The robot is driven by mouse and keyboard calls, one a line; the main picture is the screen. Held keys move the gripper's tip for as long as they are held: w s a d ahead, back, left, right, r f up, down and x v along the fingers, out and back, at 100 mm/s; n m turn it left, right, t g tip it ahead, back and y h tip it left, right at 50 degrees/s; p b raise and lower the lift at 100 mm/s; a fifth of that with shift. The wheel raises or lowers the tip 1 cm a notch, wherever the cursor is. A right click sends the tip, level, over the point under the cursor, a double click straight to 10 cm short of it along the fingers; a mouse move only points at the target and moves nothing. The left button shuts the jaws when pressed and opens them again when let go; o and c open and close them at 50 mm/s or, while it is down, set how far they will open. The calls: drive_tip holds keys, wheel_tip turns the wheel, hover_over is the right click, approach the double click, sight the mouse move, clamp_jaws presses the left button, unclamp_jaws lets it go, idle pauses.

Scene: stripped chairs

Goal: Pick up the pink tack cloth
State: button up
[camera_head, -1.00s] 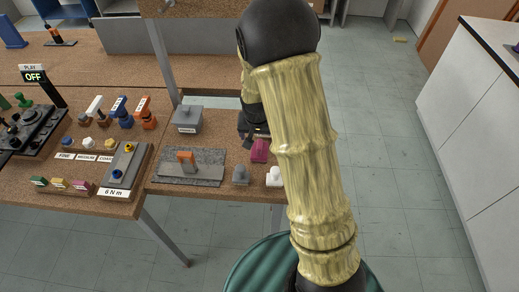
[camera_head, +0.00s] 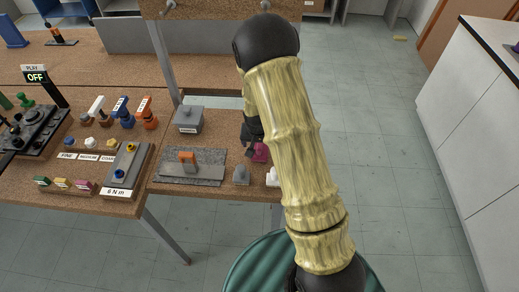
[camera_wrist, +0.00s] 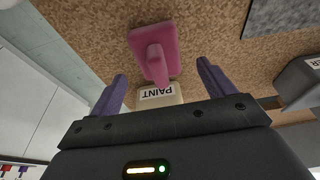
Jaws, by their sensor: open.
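The pink tack cloth (camera_head: 261,152) is on the cork bench near its right edge, partly hidden by my gripper and arm in the head view. In the wrist view the pink tack cloth (camera_wrist: 166,40) shows as a flat pink base with a raised grip part, ahead of and between the fingers. My gripper (camera_head: 253,146) is just beside and above it. In the wrist view my gripper (camera_wrist: 162,78) has its two purple fingers spread apart with nothing held between them.
A cream block labelled PAINT (camera_wrist: 160,96) is close by the pink cloth, between the fingers in the picture. A grey lidded box (camera_head: 188,119), a grey slab with an orange-handled piece (camera_head: 207,174) and a grey knobbed piece (camera_head: 241,175) are nearby. Open floor lies right of the bench.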

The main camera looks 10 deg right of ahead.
sight(260, 146)
drive_tip(key=shift+p+x, duration=0.5)
drive_tip(key=shift+x, duration=1.45)
drive_tip(key=shift+w+d, duration=0.1)
drive_tip(key=shift+d, duration=0.05)
drive_tip(key=c, duration=1.1)
drive_tip(key=shift+r, duration=0.2)
drive_tip(key=shift+c, duration=0.2)
wheel_tip(260, 146, up, 10)
drive_tip(key=shift+f+b, duration=0.1)
drive_tip(key=shift+b, duration=0.9)
